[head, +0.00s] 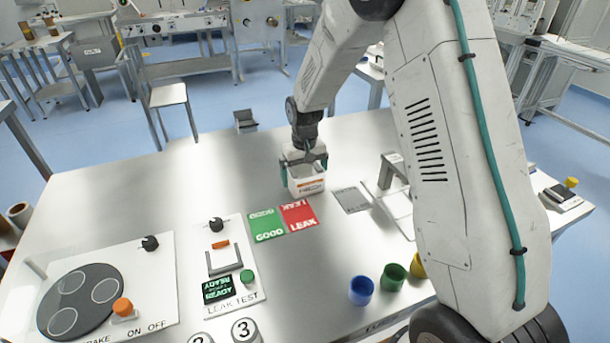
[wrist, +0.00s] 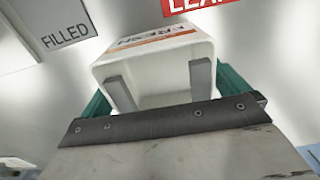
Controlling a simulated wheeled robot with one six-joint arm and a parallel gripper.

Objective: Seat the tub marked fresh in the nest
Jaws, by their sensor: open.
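The white tub marked FRESH (head: 307,187), with an orange stripe, stands upright on the steel table, behind the red LEAK card. It also shows in the wrist view (wrist: 165,48), with its lettering upside down. My gripper (head: 304,168) is open, reaching down at the tub with its teal sides at either side of it. In the wrist view its grey fingers (wrist: 160,82) overlap the tub's near part; I cannot tell whether they touch it. A dark U-shaped bracket (head: 222,262), perhaps the nest, lies on the LEAK TEST panel and looks empty.
Green GOOD (head: 265,225) and red LEAK (head: 299,216) cards lie before the tub. A grey FILLED card (head: 351,200) and a metal stand (head: 393,170) are to its right. Blue (head: 361,290) and green (head: 392,277) cups stand at front right. A brake panel (head: 90,297) is at left.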

